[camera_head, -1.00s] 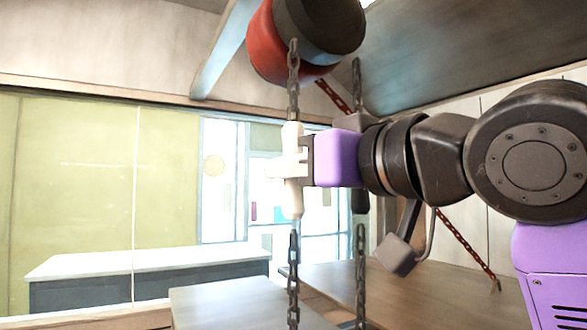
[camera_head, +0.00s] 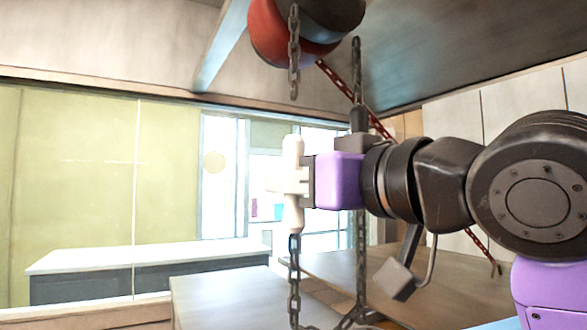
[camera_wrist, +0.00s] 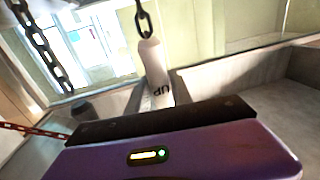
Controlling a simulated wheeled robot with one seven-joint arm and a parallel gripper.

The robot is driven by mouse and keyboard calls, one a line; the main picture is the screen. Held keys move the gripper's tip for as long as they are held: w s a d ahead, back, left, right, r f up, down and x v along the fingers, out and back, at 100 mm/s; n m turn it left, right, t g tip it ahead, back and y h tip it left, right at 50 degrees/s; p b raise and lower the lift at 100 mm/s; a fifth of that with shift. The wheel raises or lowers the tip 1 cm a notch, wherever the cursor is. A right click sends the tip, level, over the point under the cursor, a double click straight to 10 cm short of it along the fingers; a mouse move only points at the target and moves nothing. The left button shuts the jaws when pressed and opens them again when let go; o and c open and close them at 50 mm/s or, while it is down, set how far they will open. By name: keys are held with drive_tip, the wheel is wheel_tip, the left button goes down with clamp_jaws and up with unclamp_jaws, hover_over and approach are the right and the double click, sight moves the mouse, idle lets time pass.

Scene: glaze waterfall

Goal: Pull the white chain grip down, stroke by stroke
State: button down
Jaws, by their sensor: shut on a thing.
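The white chain grip (camera_head: 293,150) is an upright, pale cylinder on the left-hand grey chain. My gripper (camera_head: 291,182) is shut around its middle, and the fingers cover part of it. In the wrist view the white chain grip (camera_wrist: 151,58) shows dark lettering that reads "UP" upside down. A dark grip (camera_head: 358,118) hangs on the right-hand chain, higher than the white one. In the head view a gap shows between the upper chain (camera_head: 294,60) and the top of the white grip.
A red and black hoist body (camera_head: 285,35) hangs above. A red chain (camera_head: 375,120) slants down to the right, partly behind my arm. A table (camera_head: 225,295) and a white-topped counter (camera_head: 140,258) stand behind. The chains meet low in the head view.

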wheel_tip(320, 180, down, 12)
drive_tip(key=b, duration=0.5)
drive_tip(key=shift+a, duration=0.1)
drive_tip(key=c, duration=1.2)
unclamp_jaws()
drive_tip(key=shift+c, duration=0.2)
drive_tip(key=shift+o, duration=0.6)
drive_tip(key=shift+r, duration=0.1)
drive_tip(key=b+v, duration=0.2)
drive_tip(key=v, duration=0.6)
